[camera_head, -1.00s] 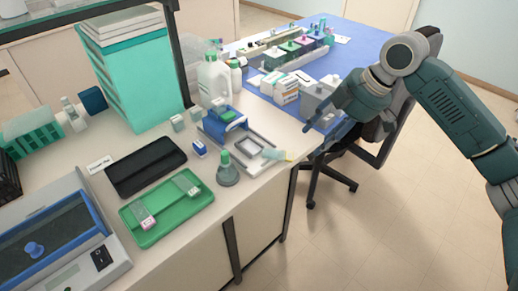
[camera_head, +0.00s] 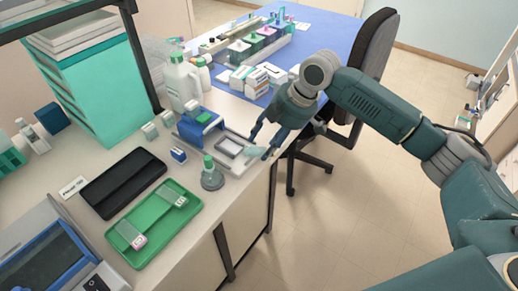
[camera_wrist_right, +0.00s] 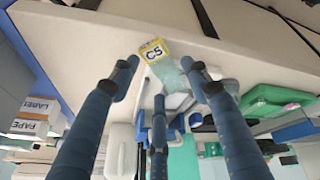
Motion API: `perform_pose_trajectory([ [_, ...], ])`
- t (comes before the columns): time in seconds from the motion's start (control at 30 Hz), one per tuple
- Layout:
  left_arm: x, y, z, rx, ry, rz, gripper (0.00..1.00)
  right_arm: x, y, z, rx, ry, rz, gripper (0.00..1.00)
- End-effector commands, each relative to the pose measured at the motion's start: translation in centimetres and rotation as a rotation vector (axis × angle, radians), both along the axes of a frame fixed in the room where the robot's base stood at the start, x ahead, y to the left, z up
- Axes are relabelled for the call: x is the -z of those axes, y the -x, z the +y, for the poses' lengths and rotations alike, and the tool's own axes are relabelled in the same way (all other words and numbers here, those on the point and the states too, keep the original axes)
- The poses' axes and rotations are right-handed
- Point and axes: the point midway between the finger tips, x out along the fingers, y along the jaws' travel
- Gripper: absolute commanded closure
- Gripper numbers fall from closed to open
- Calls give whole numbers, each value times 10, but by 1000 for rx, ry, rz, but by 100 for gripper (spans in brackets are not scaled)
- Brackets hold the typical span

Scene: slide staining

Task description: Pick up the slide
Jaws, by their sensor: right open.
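A glass slide with a yellow end marked C5 (camera_wrist_right: 155,50) lies near the bench edge in the right wrist view. Its clear part extends between the fingers. In the head view the slide's pale glass (camera_head: 254,151) shows beside the fingertips, and its yellow end is not clearly visible. My right gripper (camera_head: 262,143) is open and empty, fingers spread around the slide. In the right wrist view its fingers (camera_wrist_right: 160,72) stand on either side of the slide, with a third finger below. I cannot tell whether any finger touches it. My left gripper is out of view.
A green tray (camera_head: 158,257) holds two other slides. White bottles (camera_head: 183,80) and boxes (camera_head: 257,82) are behind. A dark chair (camera_head: 372,50) stands right of the bench.

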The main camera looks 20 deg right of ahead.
Motion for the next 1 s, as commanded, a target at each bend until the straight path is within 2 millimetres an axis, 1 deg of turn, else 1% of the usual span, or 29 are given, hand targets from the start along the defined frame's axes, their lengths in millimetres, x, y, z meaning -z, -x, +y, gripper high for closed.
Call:
perform_pose_trajectory([
  [0.03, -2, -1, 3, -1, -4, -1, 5, 6, -1, 2, 0, 1, 2, 53],
  [0.13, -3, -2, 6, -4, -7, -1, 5, 14, -4, 5, 1, 1, 0, 53],
  [0.37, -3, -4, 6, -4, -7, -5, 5, 17, -4, 6, 1, 1, -2, 53],
  [0.4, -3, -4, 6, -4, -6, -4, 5, 17, -4, 6, 1, 1, -2, 55],
  [0.57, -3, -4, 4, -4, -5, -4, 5, 17, -4, 6, 1, 1, -2, 87],
  [0.6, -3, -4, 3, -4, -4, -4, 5, 17, -4, 6, 1, 1, -2, 90],
  [0.87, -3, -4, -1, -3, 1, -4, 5, 16, -4, 6, 1, 0, -2, 90],
  [1.0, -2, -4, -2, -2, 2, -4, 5, 12, -5, 6, 0, 0, -4, 90],
])
